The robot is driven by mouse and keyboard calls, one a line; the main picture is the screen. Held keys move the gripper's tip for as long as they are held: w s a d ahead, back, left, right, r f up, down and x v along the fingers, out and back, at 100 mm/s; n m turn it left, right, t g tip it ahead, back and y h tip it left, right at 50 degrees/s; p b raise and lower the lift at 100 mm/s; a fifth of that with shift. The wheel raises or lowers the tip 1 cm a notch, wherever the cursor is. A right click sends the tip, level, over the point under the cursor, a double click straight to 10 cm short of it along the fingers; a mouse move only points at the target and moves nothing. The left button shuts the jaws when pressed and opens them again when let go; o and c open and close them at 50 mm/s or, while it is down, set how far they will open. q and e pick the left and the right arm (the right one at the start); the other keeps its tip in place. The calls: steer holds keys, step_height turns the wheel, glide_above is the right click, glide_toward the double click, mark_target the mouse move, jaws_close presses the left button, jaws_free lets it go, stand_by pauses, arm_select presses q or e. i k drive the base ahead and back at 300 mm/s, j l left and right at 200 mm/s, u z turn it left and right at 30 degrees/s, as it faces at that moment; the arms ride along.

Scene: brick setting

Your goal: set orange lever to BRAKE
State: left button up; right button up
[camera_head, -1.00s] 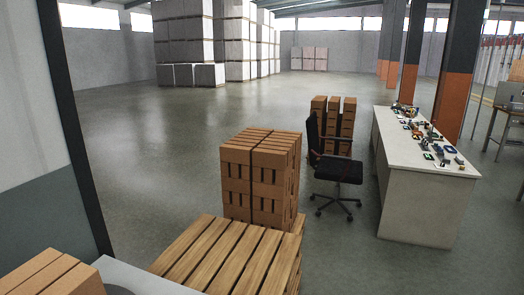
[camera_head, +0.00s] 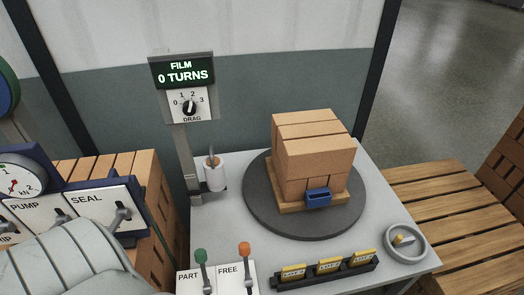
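The orange lever (camera_head: 245,249) has a round orange knob on a metal stem and stands at the bottom middle of the head view. Its white plate (camera_head: 228,283) reads FREE. The word BRAKE does not show. A green-knobbed lever (camera_head: 201,256) stands just left of it, on a plate that reads PART. The lower ends of both plates are cut off by the picture edge. Neither of my grippers is in view. A grey rounded arm part of mine fills the lower left corner, left of the levers.
A dark turntable (camera_head: 258,210) carries stacked bricks (camera_head: 312,148) on a wooden board. A black rack (camera_head: 310,277) with yellow-topped tags lies right of the levers. A post holds a FILM 0 TURNS display (camera_head: 183,69) and DRAG dial (camera_head: 189,106). A SEAL panel (camera_head: 98,206) is at left.

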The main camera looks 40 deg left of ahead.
mark_target(244, 247)
steer(key=u, duration=1.3)
steer(key=l+u, duration=0.15)
steer(key=l, duration=0.4)
steer(key=k+l+u, duration=0.15)
steer(key=l, duration=0.4)
steer(key=i+j, duration=0.15)
steer(key=j, duration=0.15)
steer(key=i+j, duration=0.15)
steer(key=j, duration=0.15)
